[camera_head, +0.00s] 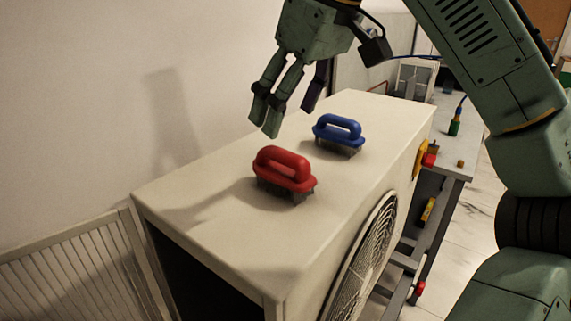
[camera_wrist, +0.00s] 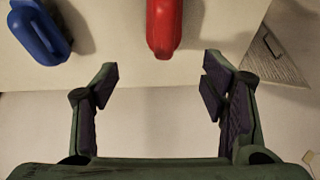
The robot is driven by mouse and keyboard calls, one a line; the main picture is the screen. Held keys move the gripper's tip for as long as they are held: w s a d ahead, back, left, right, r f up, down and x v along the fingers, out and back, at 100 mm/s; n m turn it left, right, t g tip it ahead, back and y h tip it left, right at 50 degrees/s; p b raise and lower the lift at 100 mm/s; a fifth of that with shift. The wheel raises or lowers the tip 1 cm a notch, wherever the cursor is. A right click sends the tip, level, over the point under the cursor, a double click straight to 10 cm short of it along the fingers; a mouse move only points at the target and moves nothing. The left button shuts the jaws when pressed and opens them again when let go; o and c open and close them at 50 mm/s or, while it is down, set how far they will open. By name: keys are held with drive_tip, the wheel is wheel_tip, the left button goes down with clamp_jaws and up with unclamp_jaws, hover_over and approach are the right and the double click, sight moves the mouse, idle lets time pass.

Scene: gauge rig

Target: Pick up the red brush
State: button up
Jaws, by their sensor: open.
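The red brush (camera_head: 285,172) has a looped red handle and dark bristles. It stands bristles down on top of a cream-coloured box unit (camera_head: 215,220). My gripper (camera_head: 287,118) hangs above the unit's wall-side edge, up and behind the brush in the head view, and is apart from it. In the wrist view the fingers of my gripper (camera_wrist: 162,88) are spread wide with nothing between them. The red brush (camera_wrist: 163,25) shows at the top centre there, beyond the fingertips, its upper end cut off by the frame.
A blue brush (camera_head: 339,133) stands on the same unit, behind the red one; it also shows in the wrist view (camera_wrist: 40,30). A plain wall (camera_head: 80,90) runs along the unit's left side. A grey bench (camera_head: 455,150) stands behind right. The unit's near top is clear.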

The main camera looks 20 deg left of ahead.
sight(278, 149)
drive_tip(key=x, duration=0.3)
drive_tip(key=shift+a+f, duration=0.1)
drive_tip(key=shift+s+d+p+x, duration=0.1)
drive_tip(key=shift+p+x, duration=0.05)
drive_tip(key=shift+x, duration=0.7)
drive_tip(key=shift+s+d+p+x, duration=0.1)
drive_tip(key=shift+s+p+x, duration=0.1)
drive_tip(key=shift+x, duration=0.7)
drive_tip(key=shift+s+p+x, duration=0.1)
drive_tip(key=shift+p+x, duration=0.05)
drive_tip(key=shift+x, duration=0.7)
drive_tip(key=shift+f, duration=0.15)
drive_tip(key=shift+c, duration=0.3)
drive_tip(key=c, duration=1.3)
